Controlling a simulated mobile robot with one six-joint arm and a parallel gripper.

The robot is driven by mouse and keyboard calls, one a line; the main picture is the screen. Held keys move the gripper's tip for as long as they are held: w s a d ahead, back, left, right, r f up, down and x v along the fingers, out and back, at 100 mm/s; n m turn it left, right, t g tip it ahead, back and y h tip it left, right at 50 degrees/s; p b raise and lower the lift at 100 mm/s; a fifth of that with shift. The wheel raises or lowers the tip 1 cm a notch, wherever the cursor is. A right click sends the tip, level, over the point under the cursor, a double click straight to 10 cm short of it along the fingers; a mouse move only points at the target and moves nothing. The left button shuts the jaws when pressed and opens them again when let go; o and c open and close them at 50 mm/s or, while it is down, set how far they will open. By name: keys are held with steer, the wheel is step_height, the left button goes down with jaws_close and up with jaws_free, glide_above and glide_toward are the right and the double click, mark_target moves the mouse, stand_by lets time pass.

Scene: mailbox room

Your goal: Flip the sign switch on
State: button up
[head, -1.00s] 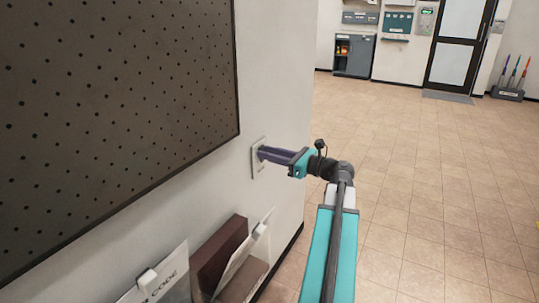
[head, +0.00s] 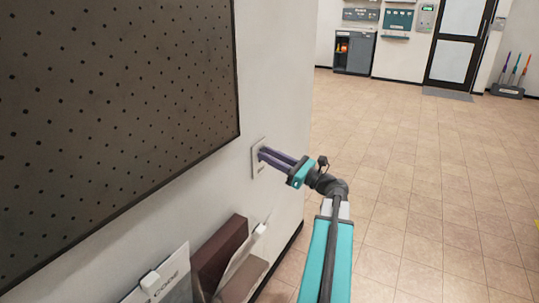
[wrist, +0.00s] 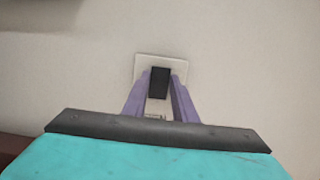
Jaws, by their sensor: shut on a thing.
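The sign switch is a white wall plate (head: 258,167) on the pale wall, just right of the dark perforated board. In the wrist view the plate (wrist: 160,60) shows a dark rectangular switch lever (wrist: 160,83) standing out from its middle. My gripper (head: 262,154) has its purple fingers at the plate. In the wrist view my gripper (wrist: 161,78) has one finger on each side of the dark lever, shut on it. The fingers hide the lever in the head view. Any on or off marking is too small to read.
The perforated board (head: 120,110) fills the left of the wall. Below it, a brown box (head: 219,252) and a white sign (head: 165,275) stick out. The wall ends just right of the switch. The tiled floor (head: 430,180) to the right is clear.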

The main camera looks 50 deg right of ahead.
steer(key=shift+f+t, duration=0.1)
steer(key=shift+t, duration=0.3)
steer(key=o, duration=1)
steer(key=shift+o, duration=0.2)
steer(key=shift+s, duration=0.1)
steer(key=p+v, duration=0.2)
steer(key=v, duration=1.1)
steer(key=shift+s, duration=0.3)
steer(key=shift+d+f, duration=0.1)
